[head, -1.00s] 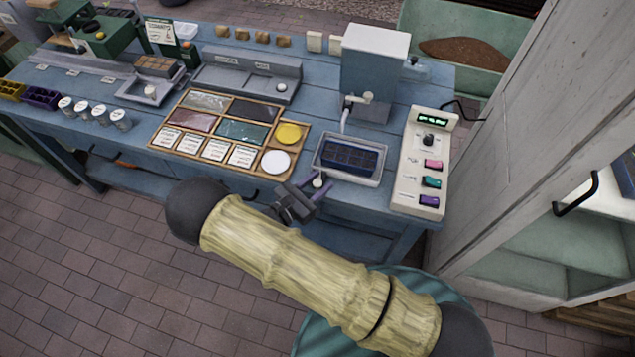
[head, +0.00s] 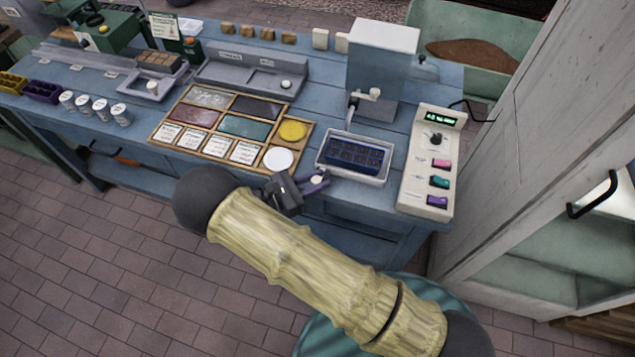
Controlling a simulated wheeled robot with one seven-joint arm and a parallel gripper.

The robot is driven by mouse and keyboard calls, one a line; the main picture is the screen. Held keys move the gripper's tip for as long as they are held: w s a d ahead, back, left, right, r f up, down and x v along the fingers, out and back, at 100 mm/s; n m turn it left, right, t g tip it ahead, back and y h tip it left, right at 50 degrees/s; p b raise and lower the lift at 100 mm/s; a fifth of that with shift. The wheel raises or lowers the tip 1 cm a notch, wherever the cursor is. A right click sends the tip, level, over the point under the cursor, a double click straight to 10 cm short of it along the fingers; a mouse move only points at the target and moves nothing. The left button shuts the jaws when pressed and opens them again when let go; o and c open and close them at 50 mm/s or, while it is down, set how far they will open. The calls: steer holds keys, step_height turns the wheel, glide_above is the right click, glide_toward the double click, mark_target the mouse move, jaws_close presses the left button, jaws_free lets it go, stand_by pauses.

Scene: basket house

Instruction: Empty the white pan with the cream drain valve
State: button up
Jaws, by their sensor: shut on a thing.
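The white pan (head: 349,177) sits near the front edge of the blue bench, right of centre. A dark blue tray with small compartments (head: 355,154) lies in it. Whether liquid is in the pan, I cannot tell. The cream drain valve (head: 316,180) shows as a small round knob at the pan's front left corner. My gripper (head: 314,182), with purple fingers, reaches it from the left and is shut on it. The fingers partly hide the valve and its joint with the pan.
A grey tank with a cream tap (head: 374,94) stands behind the pan. A wooden sorting tray (head: 268,142) lies to the left. A pale cabinet (head: 520,130) bounds the right.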

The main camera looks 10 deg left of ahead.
steer(key=shift+a, duration=0.1)
steer(key=o, duration=0.9)
steer(key=shift+o, duration=0.2)
steer(key=b+v, duration=0.3)
steer(key=v, duration=1.4)
steer(key=shift+b, duration=0.4)
steer(key=shift+s+a, duration=0.1)
steer(key=shift+s, duration=0.1)
